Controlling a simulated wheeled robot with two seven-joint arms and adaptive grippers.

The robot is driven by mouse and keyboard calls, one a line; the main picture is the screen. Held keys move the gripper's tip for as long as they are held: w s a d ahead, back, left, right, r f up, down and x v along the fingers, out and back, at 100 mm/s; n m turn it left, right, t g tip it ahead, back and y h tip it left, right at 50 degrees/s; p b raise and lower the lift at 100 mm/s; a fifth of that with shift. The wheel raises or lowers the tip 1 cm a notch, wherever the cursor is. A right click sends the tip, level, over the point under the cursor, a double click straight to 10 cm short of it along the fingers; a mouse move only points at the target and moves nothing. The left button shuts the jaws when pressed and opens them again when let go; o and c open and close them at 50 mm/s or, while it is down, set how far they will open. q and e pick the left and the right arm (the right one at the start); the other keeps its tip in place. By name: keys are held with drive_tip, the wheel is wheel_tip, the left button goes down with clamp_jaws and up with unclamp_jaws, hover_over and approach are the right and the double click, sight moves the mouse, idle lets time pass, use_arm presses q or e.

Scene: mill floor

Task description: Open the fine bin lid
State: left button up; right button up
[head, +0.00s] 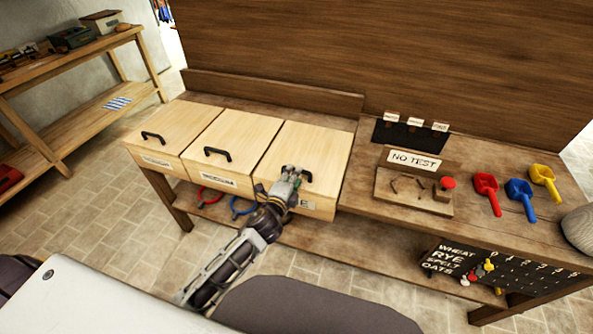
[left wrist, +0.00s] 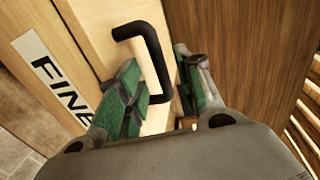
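The fine bin (head: 318,206) is the rightmost of three pale wooden bins on the bench. Its lid (head: 318,147) lies shut and has a black bar handle (head: 306,174) near the front edge. My left gripper (head: 291,174) is at this handle, its arm hiding part of the front label. In the left wrist view the handle (left wrist: 152,55) stands between the green-padded fingers of the open gripper (left wrist: 157,62). The left finger is close to the handle or touching it; a gap shows at the right finger. The FINE label (left wrist: 52,80) is beside them. My right gripper is out of view.
Two more shut bins, the middle one (head: 230,145) and the left one (head: 172,128), stand to the left. To the right are a NO TEST sign (head: 414,161), a wooden block with a red knob (head: 447,183) and coloured scoops (head: 520,192). A back board rises behind.

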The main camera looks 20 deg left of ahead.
use_arm(q)
drive_tip(key=shift+w+f, duration=0.2)
drive_tip(key=shift+w, duration=0.8)
drive_tip(key=shift+w+f, duration=0.2)
drive_tip(key=shift+w, duration=0.8)
clamp_jaws()
